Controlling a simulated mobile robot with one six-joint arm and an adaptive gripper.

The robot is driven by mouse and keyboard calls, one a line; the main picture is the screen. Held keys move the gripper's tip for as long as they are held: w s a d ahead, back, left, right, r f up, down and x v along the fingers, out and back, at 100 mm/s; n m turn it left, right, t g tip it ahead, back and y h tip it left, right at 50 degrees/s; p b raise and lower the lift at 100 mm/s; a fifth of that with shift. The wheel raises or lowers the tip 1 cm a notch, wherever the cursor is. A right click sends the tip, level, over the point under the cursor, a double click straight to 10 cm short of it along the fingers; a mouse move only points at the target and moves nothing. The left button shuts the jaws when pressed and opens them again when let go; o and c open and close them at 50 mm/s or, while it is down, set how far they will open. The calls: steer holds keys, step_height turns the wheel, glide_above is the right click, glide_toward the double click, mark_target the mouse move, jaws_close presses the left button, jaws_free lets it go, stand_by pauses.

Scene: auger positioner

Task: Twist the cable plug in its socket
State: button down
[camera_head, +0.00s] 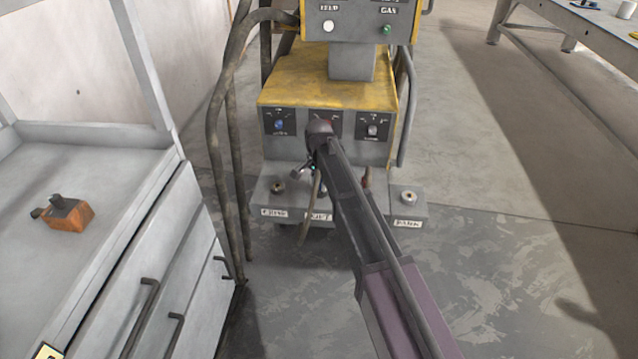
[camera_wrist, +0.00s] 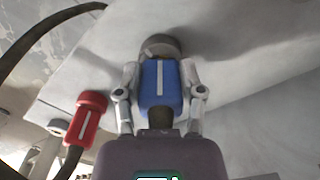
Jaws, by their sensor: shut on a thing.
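A blue cable plug (camera_wrist: 160,84) with a white stripe stands in the middle of the wrist view. Its far end meets a round grey socket (camera_wrist: 160,45) on a pale panel; I cannot tell how deep it sits. The stripe runs along the plug's length. My gripper (camera_wrist: 158,92) has one finger on each side of the plug and is shut on it. In the head view my gripper (camera_head: 314,171) is at the front ledge of the yellow and grey machine (camera_head: 330,78), and my arm mostly hides the plug and socket there.
A red plug (camera_wrist: 86,118) on a dark cable is left of my gripper in the wrist view. The ledge has a left socket (camera_head: 278,188) and a right socket (camera_head: 408,196) labelled PARK. A grey drawer cabinet (camera_head: 150,250) with an orange tool (camera_head: 68,214) stands left.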

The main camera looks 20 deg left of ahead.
steer(key=shift+a+m, duration=0.1)
steer(key=shift+m, duration=1.5)
steer(key=shift+c, duration=0.6)
jaws_free()
steer(key=shift+w, duration=0.1)
